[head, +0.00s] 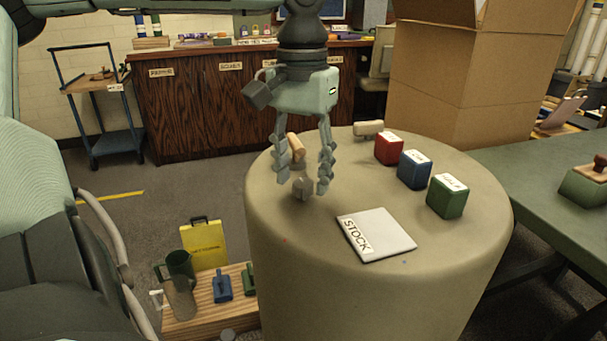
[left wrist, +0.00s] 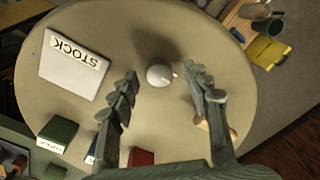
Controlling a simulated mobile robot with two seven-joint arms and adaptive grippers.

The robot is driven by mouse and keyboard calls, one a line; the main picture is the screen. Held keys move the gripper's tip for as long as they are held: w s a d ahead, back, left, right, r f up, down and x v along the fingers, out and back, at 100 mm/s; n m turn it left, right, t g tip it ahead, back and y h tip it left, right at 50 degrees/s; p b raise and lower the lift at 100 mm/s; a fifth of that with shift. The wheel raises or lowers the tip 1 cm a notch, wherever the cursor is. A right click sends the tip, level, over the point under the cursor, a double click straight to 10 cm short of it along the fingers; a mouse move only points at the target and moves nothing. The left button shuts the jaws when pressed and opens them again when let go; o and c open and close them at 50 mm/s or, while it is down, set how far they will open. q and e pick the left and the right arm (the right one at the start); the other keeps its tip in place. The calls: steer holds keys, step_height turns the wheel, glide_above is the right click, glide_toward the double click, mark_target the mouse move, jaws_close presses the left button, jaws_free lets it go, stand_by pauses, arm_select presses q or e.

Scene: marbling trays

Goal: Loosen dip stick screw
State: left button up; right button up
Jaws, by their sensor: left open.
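A small grey rounded knob (head: 303,188), perhaps the dip stick screw, is near the left edge of the round beige table (head: 290,265). It looks pale and round in the left wrist view (left wrist: 159,75). My left gripper (head: 304,187) points down over it with its fingers spread. The knob appears between the fingertips in both views, and I see no finger closed on it. A tan wooden piece (head: 296,148) is behind the left finger and partly hidden. I cannot make out a dip stick. My right gripper is not in view.
A white STOCK slab (head: 385,238) lies at the table's front. Red (head: 389,149), blue (head: 414,170) and green (head: 447,197) blocks stand on the right, and a small cream roll (head: 368,128) at the back. A large cardboard box (head: 465,90) rises behind the table.

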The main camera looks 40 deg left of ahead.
arm_select(q)
steer(key=shift+f, duration=0.35)
jaws_close()
stand_by(0.3)
